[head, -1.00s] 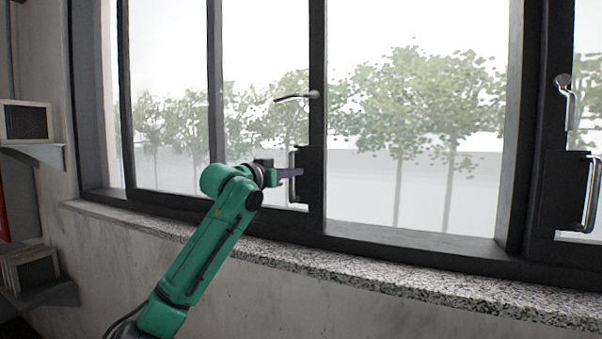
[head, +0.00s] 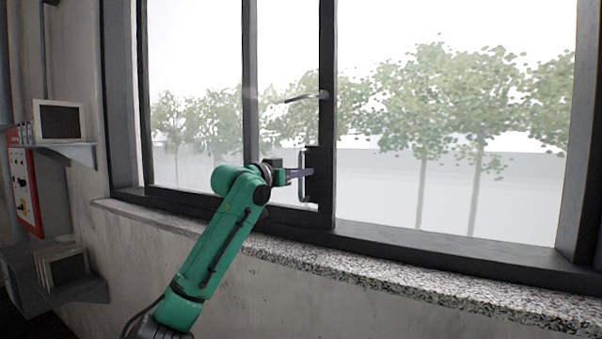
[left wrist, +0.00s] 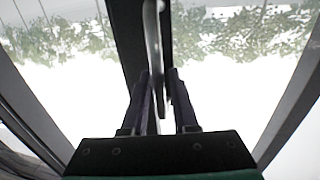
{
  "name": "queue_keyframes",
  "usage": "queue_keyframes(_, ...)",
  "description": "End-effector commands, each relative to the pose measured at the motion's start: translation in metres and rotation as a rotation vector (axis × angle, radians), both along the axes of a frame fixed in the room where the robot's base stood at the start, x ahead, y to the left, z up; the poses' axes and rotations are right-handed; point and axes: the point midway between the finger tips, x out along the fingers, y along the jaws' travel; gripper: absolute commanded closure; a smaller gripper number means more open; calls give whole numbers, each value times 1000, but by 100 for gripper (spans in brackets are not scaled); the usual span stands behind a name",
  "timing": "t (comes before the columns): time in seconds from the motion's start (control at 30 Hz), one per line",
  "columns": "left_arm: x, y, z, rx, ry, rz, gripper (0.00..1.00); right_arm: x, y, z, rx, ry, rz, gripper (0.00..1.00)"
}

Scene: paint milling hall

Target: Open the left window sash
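The left window sash (head: 328,120) has a dark frame and stands partly slid to the left, with a wide opening on its right. A dark plate on its right stile carries an upright metal pull handle (head: 303,160). My left gripper (head: 299,173) is at the pull handle. In the left wrist view, the handle (left wrist: 153,35) runs between the two fingers of my left gripper (left wrist: 158,74), which are closed in on it. My right gripper is not in view.
A speckled stone sill (head: 400,283) runs below the window. The right jamb (head: 578,130) bounds the opening. Wall shelves (head: 68,150) with box-like items and a red-and-grey panel (head: 24,185) are at the left, clear of the arm.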

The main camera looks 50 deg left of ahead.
Motion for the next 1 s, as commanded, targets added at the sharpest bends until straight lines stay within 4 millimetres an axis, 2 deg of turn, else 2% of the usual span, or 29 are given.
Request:
queue_keyframes(0.3, 0, -1, 0, 0, -2, -1, 53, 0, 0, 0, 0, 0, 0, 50)
queue_keyframes(0.43, -9, -1, -4, 1, -3, -1, 53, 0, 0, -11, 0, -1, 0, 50)
queue_keyframes(0.57, -36, -5, -10, 4, -4, 1, 53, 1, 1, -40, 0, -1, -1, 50)
queue_keyframes(0.73, -89, -12, -11, 4, -6, 1, 53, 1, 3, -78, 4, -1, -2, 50)
queue_keyframes(0.9, -129, -17, -5, 1, -4, 1, 53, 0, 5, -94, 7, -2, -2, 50)
queue_keyframes(1.0, -142, -19, -3, -1, -3, 1, 53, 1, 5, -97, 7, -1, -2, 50)
